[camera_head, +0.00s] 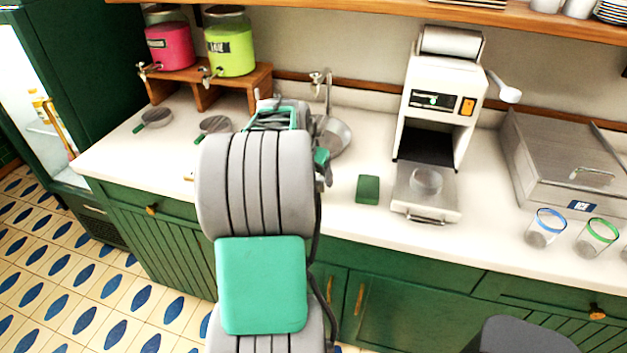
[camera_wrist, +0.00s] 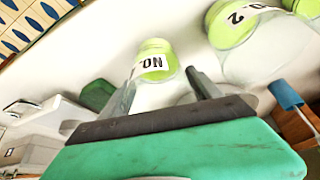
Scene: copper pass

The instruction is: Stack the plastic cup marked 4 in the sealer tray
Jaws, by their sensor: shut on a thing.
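In the head view my own arm hides the fingertips and this cup, near the sink. The sealer tray (camera_head: 411,203) is pulled out at the front of the white sealer (camera_head: 433,100), right of my arm. An empty-looking clear cup (camera_head: 427,181) sits upright in it.
A green sponge (camera_head: 368,189) lies left of the tray. Blue-rimmed (camera_head: 546,228) and green-rimmed (camera_head: 597,238) clear cups stand at the right, before a steel box (camera_head: 565,160). The tap (camera_head: 327,92) rises behind my arm. Drink dispensers (camera_head: 230,45) stand at back left.

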